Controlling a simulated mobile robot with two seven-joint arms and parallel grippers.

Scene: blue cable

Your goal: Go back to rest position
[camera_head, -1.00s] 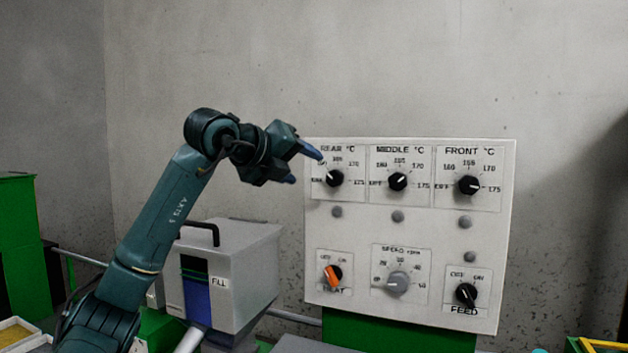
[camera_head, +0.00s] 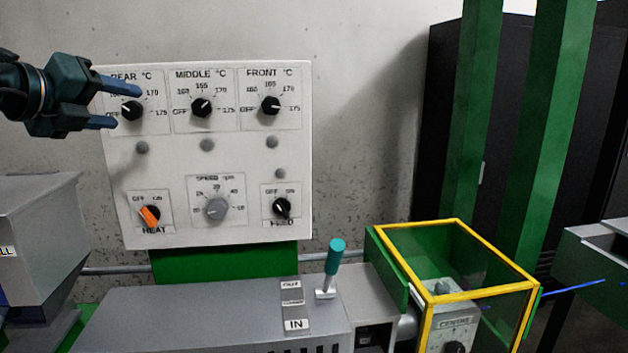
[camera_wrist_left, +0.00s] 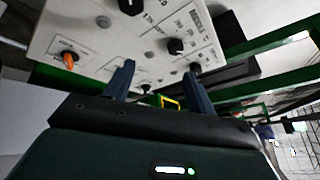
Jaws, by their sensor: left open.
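My left gripper (camera_head: 118,107) is at the upper left of the head view, in front of the left edge of the white control panel (camera_head: 170,225). Its two blue fingers are apart and empty, on either side of the rear temperature knob (camera_head: 131,111) in the picture; I cannot tell the gap in depth. In the left wrist view the open fingers (camera_wrist_left: 158,88) point towards the panel, with the orange heat knob (camera_wrist_left: 68,60) to their left. My right gripper is not in view.
A grey machine body (camera_head: 200,310) with a teal-handled lever (camera_head: 333,262) lies below the panel. A yellow-framed clear guard (camera_head: 457,224) stands to its right. Green posts (camera_head: 540,130) and a dark cabinet (camera_head: 440,110) are behind. A blue cable (camera_head: 575,289) shows at right. A grey box (camera_head: 40,215) is at left.

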